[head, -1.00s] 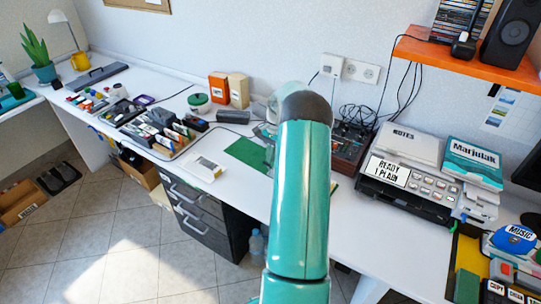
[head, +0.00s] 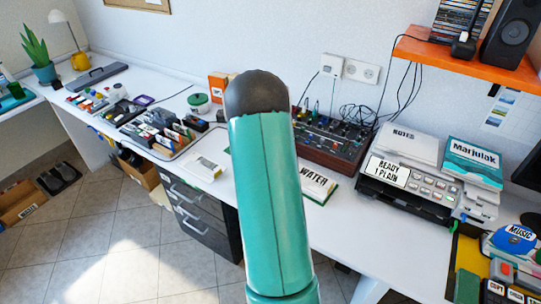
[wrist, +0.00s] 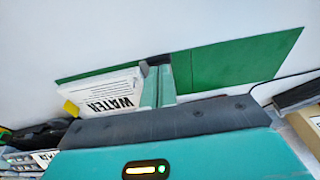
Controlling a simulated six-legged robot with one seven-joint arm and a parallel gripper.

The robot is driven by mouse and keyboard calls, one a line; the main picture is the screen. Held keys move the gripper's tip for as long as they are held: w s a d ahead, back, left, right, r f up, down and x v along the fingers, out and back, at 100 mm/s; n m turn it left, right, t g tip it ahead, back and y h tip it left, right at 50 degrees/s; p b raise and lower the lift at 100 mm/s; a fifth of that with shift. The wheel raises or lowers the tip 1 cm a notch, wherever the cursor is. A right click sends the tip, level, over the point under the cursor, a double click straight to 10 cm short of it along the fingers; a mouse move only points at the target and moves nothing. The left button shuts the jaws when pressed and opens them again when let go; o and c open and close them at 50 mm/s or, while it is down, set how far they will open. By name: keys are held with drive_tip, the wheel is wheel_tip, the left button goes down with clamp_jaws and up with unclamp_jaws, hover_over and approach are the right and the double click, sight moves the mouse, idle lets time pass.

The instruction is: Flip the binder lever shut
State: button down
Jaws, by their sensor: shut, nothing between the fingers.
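The open green binder (wrist: 245,55) lies flat on the white desk in the wrist view. White sheets marked "WATER" (wrist: 105,95) lie at its left side. Whether the fingers touch anything is unclear.
A wooden-sided mixer (head: 330,142) with cables stands behind the WATER sheets. A printer (head: 405,185) stands to the right. Black drawers (head: 205,215) stand under the desk.

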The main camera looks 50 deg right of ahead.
drive_tip(key=shift+a+f+h, duration=0.3)
drive_tip(key=shift+a+h, duration=0.4)
drive_tip(key=shift+a, duration=0.05)
drive_tip(key=shift+a+f, duration=0.55)
drive_tip(key=shift+a, duration=0.15)
drive_tip(key=shift+d, duration=0.1)
drive_tip(key=shift+d+f, duration=0.1)
drive_tip(key=shift+d, duration=0.6)
